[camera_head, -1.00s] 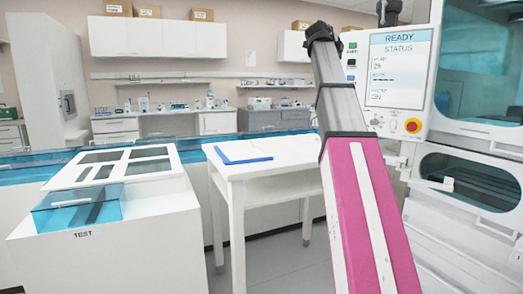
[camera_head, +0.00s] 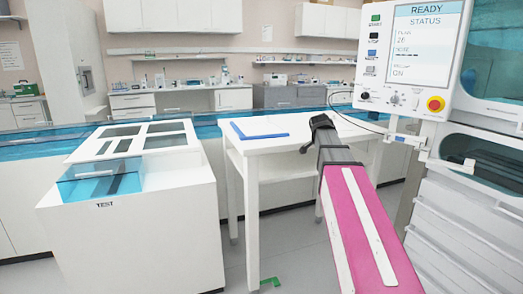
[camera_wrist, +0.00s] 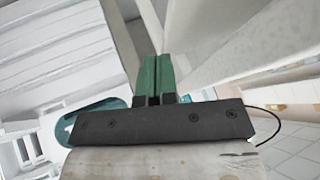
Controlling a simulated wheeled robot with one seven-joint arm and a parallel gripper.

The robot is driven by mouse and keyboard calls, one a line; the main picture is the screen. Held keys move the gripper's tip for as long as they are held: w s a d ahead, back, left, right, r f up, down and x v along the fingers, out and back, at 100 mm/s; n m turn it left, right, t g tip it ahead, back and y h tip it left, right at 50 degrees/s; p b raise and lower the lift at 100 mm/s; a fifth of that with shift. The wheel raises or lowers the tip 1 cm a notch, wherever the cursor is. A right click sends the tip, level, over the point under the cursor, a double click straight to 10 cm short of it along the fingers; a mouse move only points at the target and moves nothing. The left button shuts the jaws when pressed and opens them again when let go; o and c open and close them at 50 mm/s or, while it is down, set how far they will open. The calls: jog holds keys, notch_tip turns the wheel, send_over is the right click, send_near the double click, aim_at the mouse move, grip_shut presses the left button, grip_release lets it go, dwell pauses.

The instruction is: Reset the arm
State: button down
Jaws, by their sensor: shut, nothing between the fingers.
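My arm (camera_head: 352,215), with pink and white links, rises from the bottom right of the head view. Its dark upper end is in front of the white table. In the wrist view my gripper (camera_wrist: 157,62) shows two green fingers pressed together, with nothing between them. The fingers cannot be made out in the head view. A black bracket (camera_wrist: 160,122) spans the lower part of the wrist view.
The white table (camera_head: 292,139) bears a blue-edged clipboard (camera_head: 260,131). A white TEST cabinet (camera_head: 135,235) stands at left. A machine with a READY screen (camera_head: 427,45) stands at right. Grey floor (camera_head: 290,240) shows between them.

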jog(key=s+a+f+n+g+y, duration=0.1)
jog(key=s+a+f+n+g, duration=0.1)
jog(key=s+f, duration=0.6)
jog(key=s+a+f+n+g+y, duration=0.1)
jog(key=s+a+f+n, duration=0.3)
jog(key=s+f, duration=0.5)
jog(key=s+a+f+n+g+y, duration=0.2)
jog(key=s+f+n, duration=0.4)
jog(key=f, duration=1.2)
jog(key=s+a+g, duration=0.1)
jog(key=s, duration=0.1)
jog(key=shift+s+a+f, duration=0.15)
jog(key=shift+s+a, duration=0.05)
jog(key=shift+s, duration=0.2)
